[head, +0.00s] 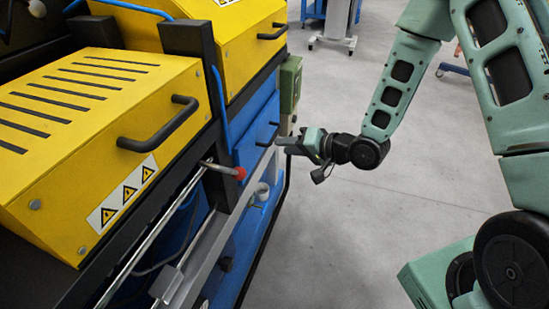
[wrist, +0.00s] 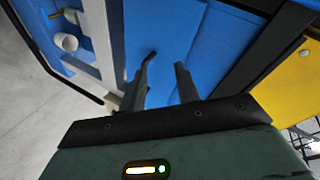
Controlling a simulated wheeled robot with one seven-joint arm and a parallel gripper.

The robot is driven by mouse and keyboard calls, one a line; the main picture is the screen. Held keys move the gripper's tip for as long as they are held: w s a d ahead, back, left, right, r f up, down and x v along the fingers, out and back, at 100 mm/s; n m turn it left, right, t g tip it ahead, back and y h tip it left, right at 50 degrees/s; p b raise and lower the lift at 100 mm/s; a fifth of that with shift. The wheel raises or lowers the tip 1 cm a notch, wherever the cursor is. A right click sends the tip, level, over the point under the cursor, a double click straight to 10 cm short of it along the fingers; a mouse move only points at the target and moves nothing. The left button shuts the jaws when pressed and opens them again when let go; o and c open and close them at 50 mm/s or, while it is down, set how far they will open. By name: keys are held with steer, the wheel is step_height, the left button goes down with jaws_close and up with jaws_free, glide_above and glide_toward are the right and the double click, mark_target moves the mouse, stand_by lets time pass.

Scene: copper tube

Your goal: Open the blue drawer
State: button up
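The blue drawer (head: 250,137) is a blue front panel on the machine's side, below the yellow covers. A small black handle (head: 267,134) stands out from it. My gripper (head: 279,141) is at the handle's right end in the head view, pointing toward the panel. In the wrist view, the two dark fingers of my gripper (wrist: 162,68) are apart, with blue panel (wrist: 215,45) showing between and beyond them. A dark handle end (wrist: 151,56) shows by the left finger's tip, the rest of it hidden. I cannot tell whether they touch. The drawer looks flush with the machine.
A yellow cover with a black handle (head: 158,125) and a red-knobbed lever (head: 238,172) are on the near side. A green box (head: 290,85) is mounted behind my gripper. A white cup-like part (head: 262,191) sits below.

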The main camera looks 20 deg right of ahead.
mark_target(275, 134)
steer(key=s+d+f+m+t+y+b, duration=0.2)
steer(key=d+f+m+t+b, duration=0.45)
steer(key=d+f+m, duration=0.2)
steer(key=shift+t, duration=0.25)
steer(key=x, duration=1.1)
steer(key=f+x, duration=0.1)
steer(key=x, duration=0.5)
steer(key=shift+w+d+r, duration=0.1)
steer(key=shift+w, duration=0.3)
jaws_close()
